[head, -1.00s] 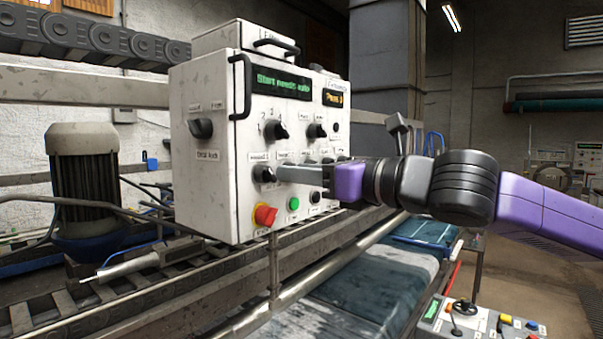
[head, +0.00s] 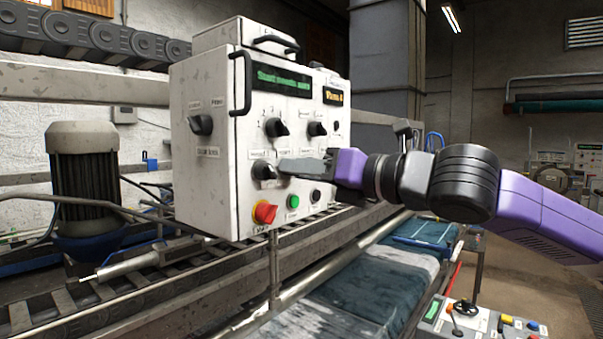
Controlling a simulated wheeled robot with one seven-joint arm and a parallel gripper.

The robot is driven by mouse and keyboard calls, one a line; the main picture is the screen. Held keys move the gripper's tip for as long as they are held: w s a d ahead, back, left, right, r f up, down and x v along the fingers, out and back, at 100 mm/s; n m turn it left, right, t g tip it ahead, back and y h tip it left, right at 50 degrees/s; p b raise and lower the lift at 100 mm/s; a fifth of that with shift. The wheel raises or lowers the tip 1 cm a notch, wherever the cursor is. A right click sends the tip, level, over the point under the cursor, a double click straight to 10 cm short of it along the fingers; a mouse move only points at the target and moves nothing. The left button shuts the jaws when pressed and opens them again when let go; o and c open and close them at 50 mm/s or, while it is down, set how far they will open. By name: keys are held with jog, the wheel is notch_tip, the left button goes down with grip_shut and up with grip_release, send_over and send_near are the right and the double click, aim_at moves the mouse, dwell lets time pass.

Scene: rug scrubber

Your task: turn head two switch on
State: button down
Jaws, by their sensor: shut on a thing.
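The white control box (head: 214,168) hangs over the machine bed. My gripper (head: 284,168) reaches in from the right across the front panel. Its grey fingers are shut on a black rotary knob (head: 263,171) at the panel's lower left. The small labels by this knob are too blurred to read surely. My fingers and purple gripper body hide the middle of the panel to the right of it, so any switches there are covered. I cannot tell which switch is head two.
Above are two more black knobs (head: 277,129) and a green display (head: 281,79). Below are a red-and-yellow knob (head: 265,212), a green button (head: 293,201) and a black one (head: 316,195). A black handle (head: 240,84) juts from the box's edge.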

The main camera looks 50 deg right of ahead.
jog(key=m+b, duration=0.3)
jog(key=m, duration=0.8)
jog(key=shift+m, duration=0.3)
dwell(0.4)
jog(key=c, duration=1.2)
grip_release()
jog(key=shift+o, duration=0.2)
jog(key=shift+s, duration=0.1)
